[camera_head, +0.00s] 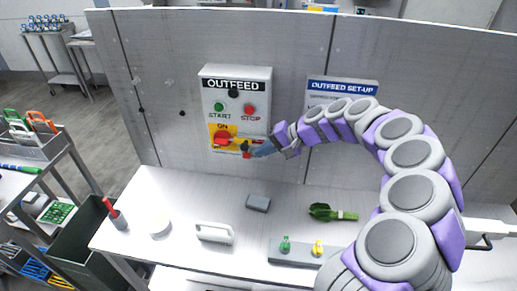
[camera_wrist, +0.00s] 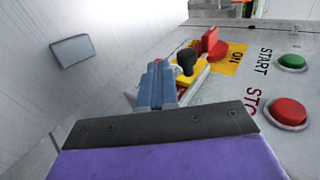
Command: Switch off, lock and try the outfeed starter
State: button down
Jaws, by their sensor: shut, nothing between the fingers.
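The outfeed starter (camera_head: 262,84) is a light grey box on the upright panel. It has a green START button (camera_head: 219,107), a red STOP button (camera_head: 250,111) and a yellow plate marked ON with a red rotary handle (camera_head: 222,138). The wrist view shows the red handle (camera_wrist: 210,42), with a yellow bar and a black knob (camera_wrist: 186,60) nearer me. My gripper (camera_head: 258,151) is shut and empty at the box's lower right. Its blue-grey fingers show in the wrist view (camera_wrist: 155,85), close to the yellow bar; I cannot tell if they touch it.
The white bench (camera_head: 190,195) below holds a grey block (camera_head: 258,202), a white handle (camera_head: 214,233), a green leafy bunch (camera_head: 330,212) and a grey tray (camera_head: 290,258) with small green and yellow items. An OUTFEED SET-UP sign (camera_head: 342,88) is right of the box.

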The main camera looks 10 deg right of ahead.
jog(key=shift+d+f+p+v, duration=0.75)
jog(key=shift+p+v, duration=0.25)
jog(key=shift+v, duration=5.2)
jog(key=s+a+r+n+g+h, duration=0.2)
jog(key=s+a+n, duration=0.1)
jog(key=s+a, duration=0.45)
jog(key=s+a+r+n+g+h, duration=0.1)
jog(key=s+a+r+n+g, duration=0.1)
jog(key=s+a, duration=0.6)
jog(key=s+d+f+h, duration=0.2)
jog(key=s+f, duration=0.1)
jog(key=s, duration=0.5)
jog(key=s+d+f+g+h, duration=0.1)
jog(key=s+d+f+h, duration=0.1)
jog(key=s, duration=0.6)
jog(key=s+d+f+h, duration=0.2)
jog(key=s+d+f, duration=0.1)
jog(key=s, duration=0.5)
jog(key=shift+d+f+g+h, duration=0.3)
jog(key=shift+d+g, duration=0.1)
jog(key=shift+d, duration=0.35)
jog(key=shift+w+d, duration=0.1)
